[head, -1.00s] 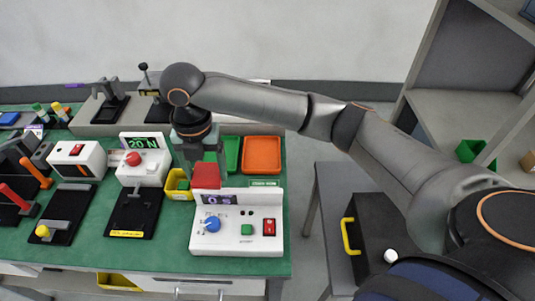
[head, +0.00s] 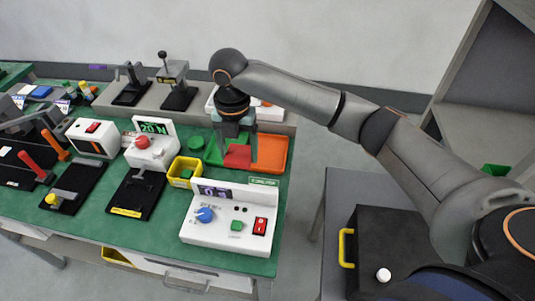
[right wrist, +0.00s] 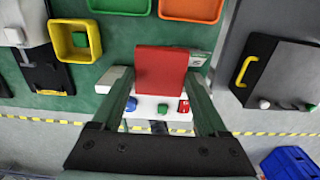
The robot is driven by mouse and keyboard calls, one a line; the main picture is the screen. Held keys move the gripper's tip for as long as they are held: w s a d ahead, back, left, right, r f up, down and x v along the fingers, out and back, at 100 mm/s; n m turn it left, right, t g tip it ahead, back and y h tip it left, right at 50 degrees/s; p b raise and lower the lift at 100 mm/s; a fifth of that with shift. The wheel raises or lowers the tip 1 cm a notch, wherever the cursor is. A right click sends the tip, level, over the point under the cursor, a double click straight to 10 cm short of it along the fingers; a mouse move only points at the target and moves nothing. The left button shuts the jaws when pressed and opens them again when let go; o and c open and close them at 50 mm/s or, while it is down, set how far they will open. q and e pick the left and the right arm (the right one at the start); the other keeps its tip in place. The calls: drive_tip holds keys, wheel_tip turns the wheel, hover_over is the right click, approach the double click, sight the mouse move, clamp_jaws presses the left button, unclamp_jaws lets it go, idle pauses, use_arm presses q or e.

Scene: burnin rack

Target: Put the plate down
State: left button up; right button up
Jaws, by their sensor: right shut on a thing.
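A red plate (head: 237,157) is in my right gripper (head: 237,150), between its two fingers. In the head view the plate overlaps the left part of the orange tray (head: 276,165); whether it touches the tray I cannot tell. In the right wrist view the red plate (right wrist: 161,72) shows as a flat square between the fingers of my right gripper (right wrist: 160,85), with the white control box (right wrist: 150,118) behind it. My left gripper is not in view.
The control box (head: 205,230) with a blue knob stands at the bench's front right. A yellow bin (head: 185,167) and a green tray (head: 213,147) are left of the plate. A black case (head: 385,240) with a yellow handle is on the grey table to the right.

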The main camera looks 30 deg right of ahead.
drive_tip(key=w+d+f, duration=0.2)
drive_tip(key=d, duration=0.2)
hover_over(266, 163)
wheel_tip(266, 163, down, 6)
drive_tip(key=shift+a+f, duration=0.1)
drive_tip(key=shift+f, duration=1.65)
drive_tip(key=shift+f, duration=0.1)
drive_tip(key=o, duration=1.1)
drive_tip(key=shift+c, duration=0.2)
drive_tip(key=shift+r, duration=0.2)
wheel_tip(266, 163, up, 12)
drive_tip(key=shift+f, duration=0.1)
